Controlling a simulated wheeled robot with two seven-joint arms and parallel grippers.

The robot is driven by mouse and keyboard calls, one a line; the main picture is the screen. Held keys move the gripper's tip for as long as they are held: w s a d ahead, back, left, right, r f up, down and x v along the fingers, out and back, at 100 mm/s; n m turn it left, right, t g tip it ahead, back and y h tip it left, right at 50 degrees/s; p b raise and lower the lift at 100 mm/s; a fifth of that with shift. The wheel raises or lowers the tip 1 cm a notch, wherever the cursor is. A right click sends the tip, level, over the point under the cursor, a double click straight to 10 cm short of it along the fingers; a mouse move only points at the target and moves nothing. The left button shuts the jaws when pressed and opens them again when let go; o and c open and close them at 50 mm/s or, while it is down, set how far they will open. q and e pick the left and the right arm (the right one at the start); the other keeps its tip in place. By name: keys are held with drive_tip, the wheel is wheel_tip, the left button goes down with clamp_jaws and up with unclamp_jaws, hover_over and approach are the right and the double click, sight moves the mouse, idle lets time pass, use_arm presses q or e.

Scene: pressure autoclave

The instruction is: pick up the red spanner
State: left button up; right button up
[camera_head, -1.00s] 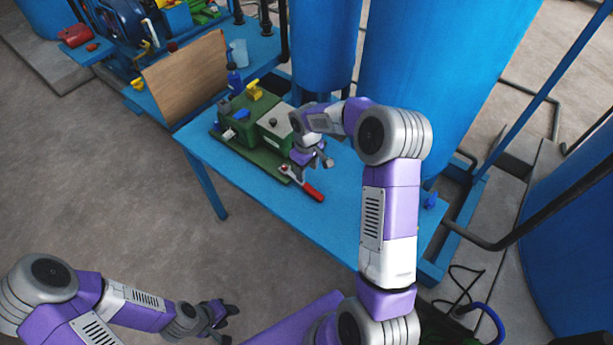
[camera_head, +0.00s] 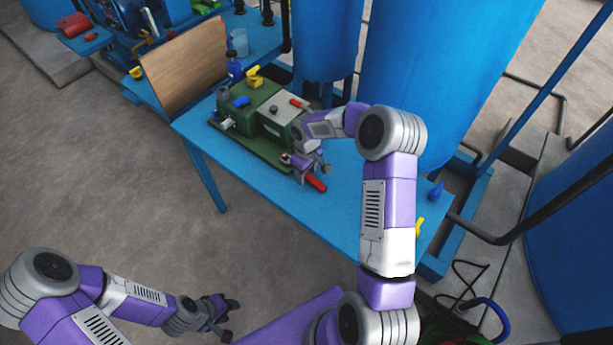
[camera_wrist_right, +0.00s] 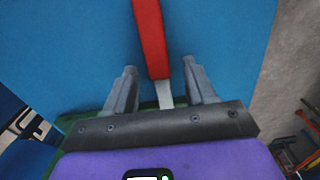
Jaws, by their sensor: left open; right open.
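The red spanner (camera_head: 316,183) lies on the blue table, its red handle pointing toward the lower right in the head view. The right gripper hides most of its metal part there. In the right wrist view the red handle (camera_wrist_right: 151,40) runs up from the fingers, and the metal shank lies between them. My right gripper (camera_head: 309,170) is open over the spanner; its two fingers (camera_wrist_right: 160,68) are apart, with a gap to the shank on both sides. My left gripper (camera_head: 226,312) is open and empty, low in the head view, away from the table.
A green machine (camera_head: 250,122) with a yellow handle (camera_head: 255,76) stands on the blue table (camera_head: 270,190) beside the spanner. A wooden board (camera_head: 185,68) and a blue bottle (camera_head: 234,70) are behind. Large blue tanks (camera_head: 430,70) stand behind the table. The table's front part is clear.

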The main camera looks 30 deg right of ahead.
sight(306, 174)
clamp_jaws()
drive_tip(key=shift+r, duration=0.15)
wheel_tip(306, 174, up, 10)
drive_tip(key=p, duration=0.3)
idle(0.4)
